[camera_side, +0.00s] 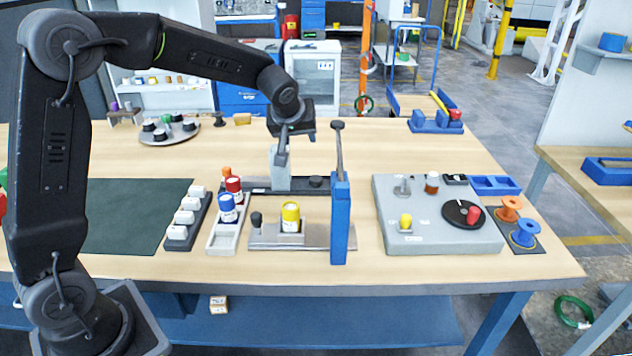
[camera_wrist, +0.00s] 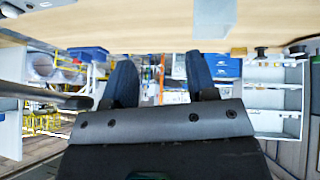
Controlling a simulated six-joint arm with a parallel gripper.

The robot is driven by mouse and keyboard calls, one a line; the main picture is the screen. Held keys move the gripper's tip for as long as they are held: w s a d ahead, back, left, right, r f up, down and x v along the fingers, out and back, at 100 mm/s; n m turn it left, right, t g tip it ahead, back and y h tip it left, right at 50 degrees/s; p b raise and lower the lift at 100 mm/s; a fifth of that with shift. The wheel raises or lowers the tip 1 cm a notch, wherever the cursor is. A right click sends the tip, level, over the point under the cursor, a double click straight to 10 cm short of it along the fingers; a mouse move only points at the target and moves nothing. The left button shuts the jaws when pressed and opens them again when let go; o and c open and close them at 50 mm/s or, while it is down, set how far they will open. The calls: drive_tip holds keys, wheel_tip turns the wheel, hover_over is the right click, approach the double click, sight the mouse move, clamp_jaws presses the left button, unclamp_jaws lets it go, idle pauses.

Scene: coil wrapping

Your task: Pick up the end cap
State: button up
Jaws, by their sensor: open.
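My gripper (camera_side: 284,150) is above the middle of the table, close to the top of a light grey upright block (camera_side: 281,172) on a dark rail; I cannot tell if they touch. In the wrist view my gripper (camera_wrist: 162,75) shows two dark fingers set apart with nothing between them. I cannot tell for certain which part is the end cap. Small black-topped pieces and a green one stand on a round grey tray (camera_side: 152,140) at the back left. Several white pieces (camera_side: 190,203) sit in a dark rack left of centre.
A blue post (camera_side: 340,222) with a grey lever stands right of my gripper. A yellow coil (camera_side: 291,216) stands on a metal plate; blue (camera_side: 227,207) and red (camera_side: 234,188) ones are in a tray. A grey panel (camera_side: 440,240) lies right. The dark green mat (camera_side: 135,215) is clear.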

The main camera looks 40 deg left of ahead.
drive_tip(key=n, duration=0.2)
hover_over(316, 178)
drive_tip(key=s, duration=0.2)
wheel_tip(316, 178, down, 5)
drive_tip(key=shift+w+a+f+m+y, duration=0.15)
drive_tip(key=shift+w+f, duration=0.15)
drive_tip(key=shift+f, duration=0.35)
drive_tip(key=shift+w+a+f+m+y, duration=0.15)
drive_tip(key=shift+w+f, duration=0.15)
drive_tip(key=shift+f, duration=0.3)
drive_tip(key=shift+s+d+f+m+g, duration=0.25)
drive_tip(key=shift+s+d+m+g, duration=0.1)
drive_tip(key=shift+d, duration=0.2)
drive_tip(key=shift+s+d+f+m+g, duration=0.25)
drive_tip(key=shift+s+d+g, duration=0.1)
drive_tip(key=shift+d, duration=0.2)
drive_tip(key=x, duration=0.5)
drive_tip(key=d+x, duration=0.1)
drive_tip(key=x, duration=0.1)
drive_tip(key=shift+s+f, duration=0.35)
drive_tip(key=shift+f, duration=0.25)
drive_tip(key=c, duration=0.7)
drive_tip(key=shift+o, duration=0.2)
